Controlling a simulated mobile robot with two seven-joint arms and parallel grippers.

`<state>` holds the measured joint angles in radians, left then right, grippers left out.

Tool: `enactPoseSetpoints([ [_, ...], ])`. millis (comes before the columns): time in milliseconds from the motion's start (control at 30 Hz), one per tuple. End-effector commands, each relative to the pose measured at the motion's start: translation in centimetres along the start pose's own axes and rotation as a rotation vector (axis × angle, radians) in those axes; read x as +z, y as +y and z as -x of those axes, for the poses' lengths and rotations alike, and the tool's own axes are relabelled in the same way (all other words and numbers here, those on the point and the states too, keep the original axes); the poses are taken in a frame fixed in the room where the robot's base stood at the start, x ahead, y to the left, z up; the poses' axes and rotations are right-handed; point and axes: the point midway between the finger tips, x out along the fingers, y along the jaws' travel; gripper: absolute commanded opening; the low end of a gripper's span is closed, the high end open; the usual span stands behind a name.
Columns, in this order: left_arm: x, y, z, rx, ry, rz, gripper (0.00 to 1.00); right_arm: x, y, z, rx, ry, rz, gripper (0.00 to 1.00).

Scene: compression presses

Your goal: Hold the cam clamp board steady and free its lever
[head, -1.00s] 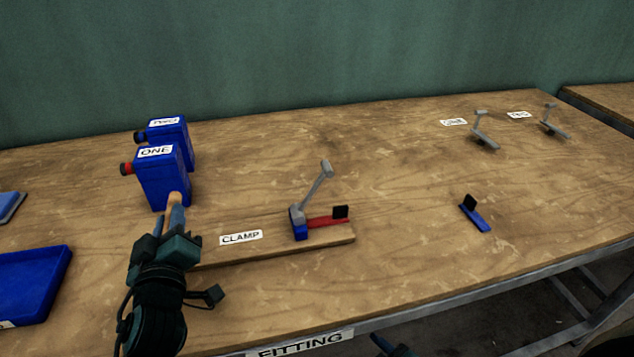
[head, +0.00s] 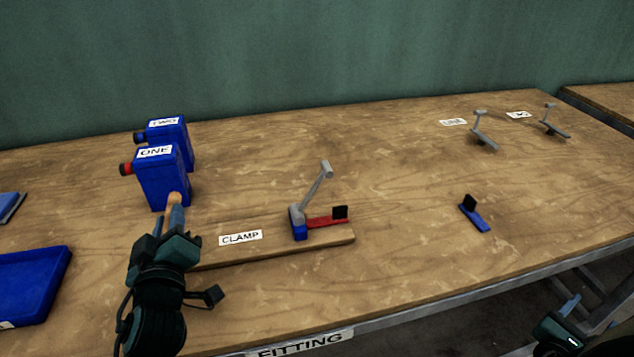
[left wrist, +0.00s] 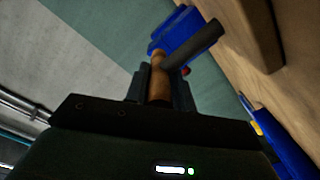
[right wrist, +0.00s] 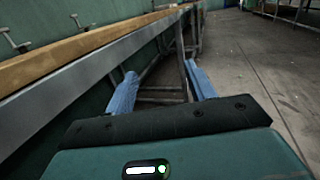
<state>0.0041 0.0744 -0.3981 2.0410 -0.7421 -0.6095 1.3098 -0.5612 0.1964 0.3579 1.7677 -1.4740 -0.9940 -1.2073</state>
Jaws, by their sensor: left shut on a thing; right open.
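The cam clamp board (head: 270,248) is a flat wooden board on the bench, labelled CLAMP. Near its right end stands a blue block (head: 300,232) with a grey lever (head: 314,190), which rises and leans right. A red arm (head: 325,221) with a black pad (head: 340,212) lies beside the lever's foot. My right gripper (right wrist: 160,84) is open and empty, low beyond the bench's front edge, far right of the board.
Blue boxes ONE (head: 162,185) and TWO (head: 170,132) stand behind my left gripper. A blue tray (head: 35,285) lies left. A small blue piece with a black pad (head: 474,214) lies right of the board. Grey levers (head: 483,130) stand at the back right.

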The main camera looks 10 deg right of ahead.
Motion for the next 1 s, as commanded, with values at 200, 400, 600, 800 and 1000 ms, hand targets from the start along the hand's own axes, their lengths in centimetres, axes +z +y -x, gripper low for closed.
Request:
enactPoseSetpoints([
  [200,0.0,0.1,0.0,0.002,0.0,0.005,0.0,10.1,2.1,-2.4,0.062,-0.134,-0.28,0.55],
  [400,0.0,0.1,0.0,0.002,0.0,0.005,0.0,18.9,2.6,-2.8,0.141,-0.261,-0.49,0.55],
  [600,0.0,0.1,0.0,0.002,0.0,0.005,0.0,21.9,8.8,-2.7,0.378,-0.239,-0.586,0.55],
  [800,0.0,0.1,0.0,0.002,0.0,0.005,0.0,20.5,17.8,-1.4,0.672,-0.126,-0.577,0.55],
  [1000,0.0,0.1,0.0,0.002,0.0,0.005,0.0,19.8,27.1,2.3,1.029,-0.028,-0.551,0.55],
])
